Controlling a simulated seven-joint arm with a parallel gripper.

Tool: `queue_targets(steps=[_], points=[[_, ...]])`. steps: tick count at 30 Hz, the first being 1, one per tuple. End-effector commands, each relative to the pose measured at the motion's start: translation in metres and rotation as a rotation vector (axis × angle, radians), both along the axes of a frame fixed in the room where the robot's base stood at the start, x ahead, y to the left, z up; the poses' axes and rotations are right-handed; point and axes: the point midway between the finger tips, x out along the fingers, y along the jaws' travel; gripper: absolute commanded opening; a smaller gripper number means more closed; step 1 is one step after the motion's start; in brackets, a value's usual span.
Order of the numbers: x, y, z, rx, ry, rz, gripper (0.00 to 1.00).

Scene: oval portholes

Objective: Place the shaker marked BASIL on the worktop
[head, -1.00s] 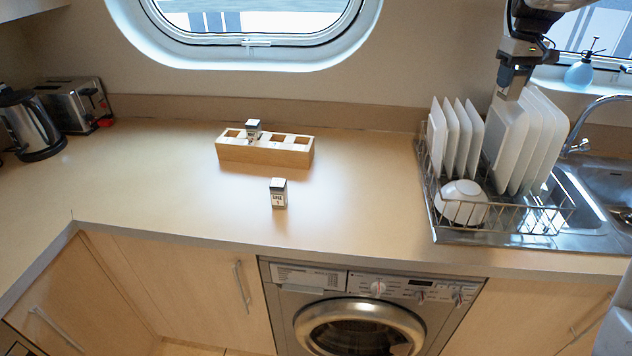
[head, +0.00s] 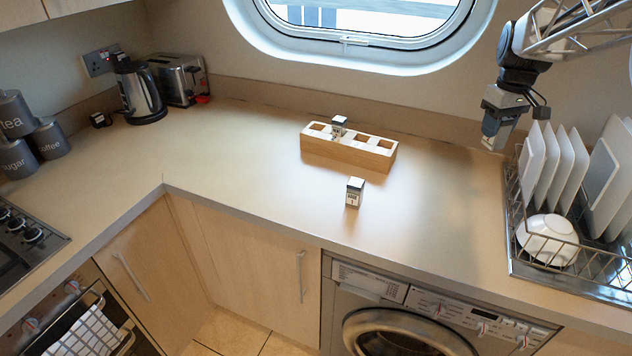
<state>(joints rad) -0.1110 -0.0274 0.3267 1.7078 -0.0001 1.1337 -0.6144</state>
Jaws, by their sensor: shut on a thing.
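My gripper (head: 494,137) hangs above the worktop (head: 440,205), left of the dish rack, pointing down. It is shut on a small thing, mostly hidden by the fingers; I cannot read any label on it. A small dark-topped shaker (head: 354,192) stands upright on the worktop, in front of a wooden holder (head: 345,153). Its label is too small to read surely. Another dark-topped shaker (head: 338,125) stands in the holder, in the second slot from the left. The other slots look empty.
A wire dish rack (head: 514,235) with plates and a white bowl (head: 548,240) stands at the right. A kettle (head: 138,92), toaster (head: 180,78) and grey canisters (head: 48,138) are at the left. The worktop is clear around the standing shaker.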

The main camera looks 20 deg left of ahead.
Motion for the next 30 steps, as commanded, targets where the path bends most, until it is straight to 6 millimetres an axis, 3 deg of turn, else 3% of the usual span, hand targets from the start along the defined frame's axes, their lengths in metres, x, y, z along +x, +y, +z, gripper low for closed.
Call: queue_targets(steps=[9, 30], points=[[-0.035, 0.076, -0.027, 0.0, 0.001, 0.132, 0.14], [-0.124, 0.219, -0.085, 0.0, 0.001, 0.431, 0.14]])
